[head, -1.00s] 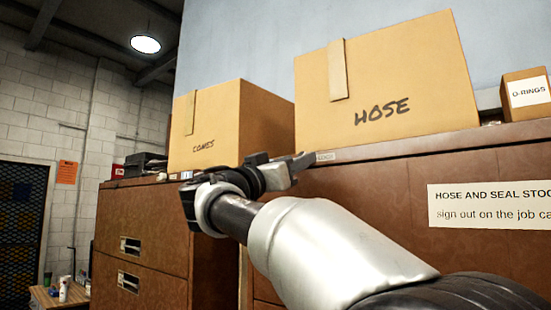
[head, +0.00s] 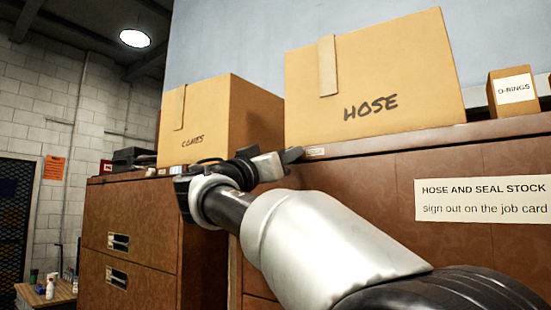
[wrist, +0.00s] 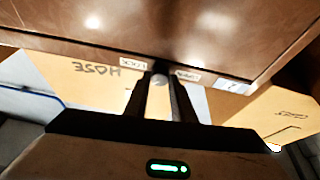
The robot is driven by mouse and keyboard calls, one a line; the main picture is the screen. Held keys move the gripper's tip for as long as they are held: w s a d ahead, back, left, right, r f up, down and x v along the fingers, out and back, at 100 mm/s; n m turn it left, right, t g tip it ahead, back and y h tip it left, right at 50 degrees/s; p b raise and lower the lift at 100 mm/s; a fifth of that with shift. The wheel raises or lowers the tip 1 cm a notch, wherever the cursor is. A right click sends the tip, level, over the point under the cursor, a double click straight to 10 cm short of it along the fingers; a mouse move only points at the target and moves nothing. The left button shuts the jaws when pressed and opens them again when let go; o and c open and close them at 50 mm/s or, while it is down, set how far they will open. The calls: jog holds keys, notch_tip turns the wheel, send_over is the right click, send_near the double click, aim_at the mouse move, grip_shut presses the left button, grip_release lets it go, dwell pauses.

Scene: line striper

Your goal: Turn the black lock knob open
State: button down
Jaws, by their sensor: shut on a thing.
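My gripper (head: 290,156) is at the upper front edge of the brown cabinet (head: 360,180), just left of a small white label (head: 315,152). In the wrist view, which looks upside down, my fingers (wrist: 164,74) reach the cabinet edge between two small labels; one (wrist: 133,62) seems to read LOCK, the other (wrist: 187,76) is partly covered. A small dark piece, the black lock knob (wrist: 161,66), shows between the fingertips, which are shut on it. Most of the knob is hidden by the fingers, so its angle cannot be told. In the head view the knob is hidden.
A HOSE box (head: 385,75) and another carton (head: 205,125) stand on the cabinet tops, close above my gripper. A small O-RINGS box (head: 513,108) is at right. A brown drawer cabinet (head: 130,220) stands left. A large sign (head: 485,198) is on the cabinet front.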

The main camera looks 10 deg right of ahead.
jog(key=n+y+p, duration=0.3)
jog(key=n, duration=0.4)
jog(key=n+y+p, duration=0.2)
jog(key=n+y, duration=0.1)
jog(key=n, duration=0.4)
jog(key=r+n+t+y+p, duration=0.1)
jog(key=n+y+p, duration=0.1)
jog(key=n, duration=0.5)
jog(key=shift+s+d+n+y+p, duration=0.4)
jog(key=shift+p, duration=0.45)
jog(key=shift+f, duration=0.1)
jog(key=c, duration=1.5)
grip_release()
